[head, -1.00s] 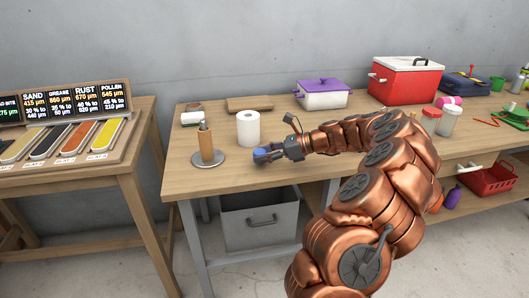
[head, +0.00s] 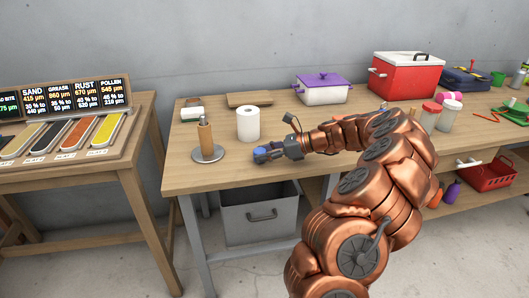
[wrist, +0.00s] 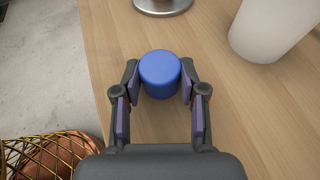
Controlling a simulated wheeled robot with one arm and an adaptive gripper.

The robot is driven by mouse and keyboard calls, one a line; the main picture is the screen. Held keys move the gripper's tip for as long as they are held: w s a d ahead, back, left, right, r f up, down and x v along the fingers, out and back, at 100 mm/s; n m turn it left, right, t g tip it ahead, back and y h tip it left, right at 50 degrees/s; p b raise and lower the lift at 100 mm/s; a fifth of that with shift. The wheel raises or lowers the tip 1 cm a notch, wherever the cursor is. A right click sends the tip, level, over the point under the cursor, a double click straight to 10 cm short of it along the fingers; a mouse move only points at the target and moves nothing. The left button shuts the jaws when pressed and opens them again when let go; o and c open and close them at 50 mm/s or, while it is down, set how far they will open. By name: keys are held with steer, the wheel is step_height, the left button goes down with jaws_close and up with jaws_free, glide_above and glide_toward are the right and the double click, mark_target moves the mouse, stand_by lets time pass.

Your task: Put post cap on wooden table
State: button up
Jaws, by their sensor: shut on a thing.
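The post cap is a small blue cylinder (wrist: 160,73), upright between my fingertips in the wrist view. My gripper (wrist: 160,78) is shut on it, one finger on each side. In the head view my gripper (head: 266,154) is low over the front of the wooden table (head: 225,178), and the blue cap (head: 260,155) shows at its tip. The cap is at or just above the tabletop; I cannot tell whether it touches.
A white paper roll (head: 248,123) stands just behind the gripper. A wooden post on a round metal base (head: 207,153) stands to the left. A purple-lidded pot (head: 322,94), a red cooler (head: 405,78) and jars are farther right. The table's front edge is close.

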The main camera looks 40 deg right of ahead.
steer(key=shift+f, duration=0.25)
stand_by(0.3)
steer(key=o, duration=1)
steer(key=v, duration=1.2)
jaws_close()
stand_by(1.4)
